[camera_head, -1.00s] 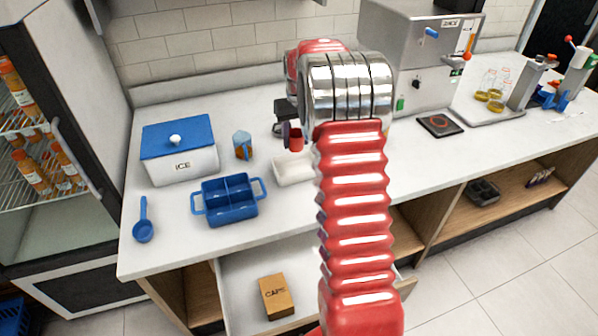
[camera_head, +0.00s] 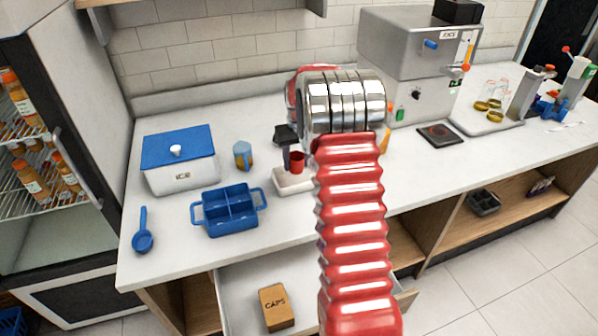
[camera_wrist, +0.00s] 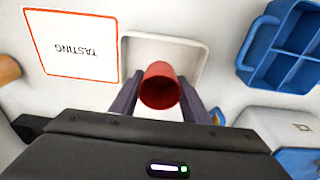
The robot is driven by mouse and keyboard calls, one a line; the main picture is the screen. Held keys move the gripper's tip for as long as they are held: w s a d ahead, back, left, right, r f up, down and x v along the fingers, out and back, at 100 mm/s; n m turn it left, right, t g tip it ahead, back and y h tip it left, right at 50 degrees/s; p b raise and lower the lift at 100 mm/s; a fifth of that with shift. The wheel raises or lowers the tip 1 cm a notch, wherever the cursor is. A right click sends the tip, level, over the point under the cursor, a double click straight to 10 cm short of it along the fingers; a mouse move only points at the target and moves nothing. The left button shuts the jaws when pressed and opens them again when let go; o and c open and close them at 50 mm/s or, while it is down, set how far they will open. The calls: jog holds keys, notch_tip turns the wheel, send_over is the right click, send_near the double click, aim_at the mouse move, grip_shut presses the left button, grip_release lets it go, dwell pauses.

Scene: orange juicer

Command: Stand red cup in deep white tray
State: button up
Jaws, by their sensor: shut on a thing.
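The red cup (camera_head: 296,162) is held in my gripper (camera_head: 291,160), over or in the deep white tray (camera_head: 284,188). In the wrist view the cup (camera_wrist: 160,88) sits between both dark fingers of my gripper (camera_wrist: 158,92), its round open mouth facing the camera. The white tray (camera_wrist: 190,52) lies behind the cup there, its rim showing on both sides and beyond. I cannot tell whether the cup's base touches the tray floor. My arm hides the tray's right end in the head view.
A blue divided caddy (camera_head: 229,210) stands left of the tray. A card marked TASTING (camera_wrist: 76,45) lies beside the tray.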

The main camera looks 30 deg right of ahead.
aim_at(296, 172)
jog(key=shift+f, duration=2.5)
jog(key=shift+f, duration=0.1)
jog(key=o, duration=1.1)
notch_tip(296, 172, up, 12)
jog(key=s, duration=0.1)
jog(key=shift+s+a, duration=0.15)
jog(key=shift+s, duration=0.05)
